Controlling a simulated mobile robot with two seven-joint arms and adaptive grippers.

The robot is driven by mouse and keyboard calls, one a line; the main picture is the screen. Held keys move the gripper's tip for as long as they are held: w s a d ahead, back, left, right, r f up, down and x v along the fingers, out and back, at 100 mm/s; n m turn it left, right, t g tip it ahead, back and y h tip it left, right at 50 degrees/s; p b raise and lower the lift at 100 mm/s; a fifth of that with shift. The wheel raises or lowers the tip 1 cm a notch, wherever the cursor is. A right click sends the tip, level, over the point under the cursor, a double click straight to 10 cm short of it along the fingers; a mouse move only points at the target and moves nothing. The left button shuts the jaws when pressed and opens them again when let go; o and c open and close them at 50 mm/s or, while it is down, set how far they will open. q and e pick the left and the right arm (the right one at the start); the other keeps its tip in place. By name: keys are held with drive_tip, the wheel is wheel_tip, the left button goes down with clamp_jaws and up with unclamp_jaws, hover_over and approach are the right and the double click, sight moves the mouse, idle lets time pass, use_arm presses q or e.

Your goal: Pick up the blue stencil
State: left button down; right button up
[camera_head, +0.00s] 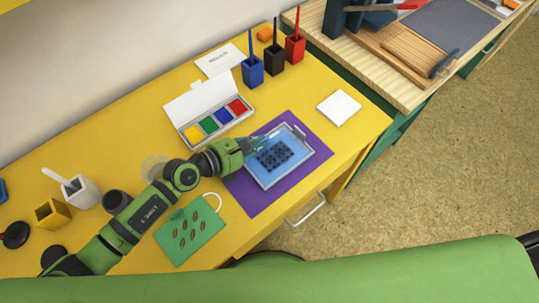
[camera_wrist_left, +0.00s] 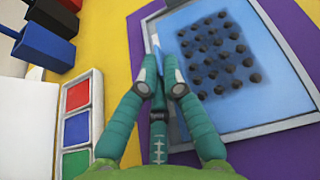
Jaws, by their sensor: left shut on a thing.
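The blue stencil (camera_head: 288,143) is a flat light-blue sheet with rows of dark round marks. It lies within a grey-framed tray (camera_head: 301,171) on a purple mat (camera_head: 247,206). In the left wrist view the stencil (camera_wrist_left: 238,95) fills the upper right, with its marks close to the fingers. My left gripper (camera_head: 262,143) reaches over the tray's left edge. In the left wrist view, its fingers (camera_wrist_left: 162,78) are closed on a thin blue edge of the stencil. The fingers partly hide the contact. My right gripper is not in view.
An open white paint box (camera_head: 237,123) stands left of the mat. A green leaf stencil (camera_head: 187,238) lies nearer me. Blue (camera_head: 252,73), black (camera_head: 274,61) and red (camera_head: 295,48) holders stand behind. A white square (camera_head: 339,107) lies at right.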

use_arm(q)
drive_tip(key=shift+r+p, duration=0.3)
drive_tip(key=shift+r, duration=0.3)
wheel_tip(320, 180, up, 3)
drive_tip(key=shift+f+p, duration=0.1)
drive_tip(key=shift+p, duration=0.4)
drive_tip(key=s+d+r+p, duration=0.2)
drive_tip(key=s+d+r, duration=0.5)
drive_tip(key=s+d, duration=0.1)
drive_tip(key=w+a+r+n+t+y, duration=0.1)
drive_tip(key=w+a+r, duration=0.15)
drive_tip(key=a, duration=1.55)
drive_tip(key=s+a+r, duration=0.1)
drive_tip(key=a+r, duration=0.7)
drive_tip(key=r, duration=0.1)
drive_tip(key=shift+a+r+m+g+h, duration=0.3)
drive_tip(key=shift+a+g, duration=0.1)
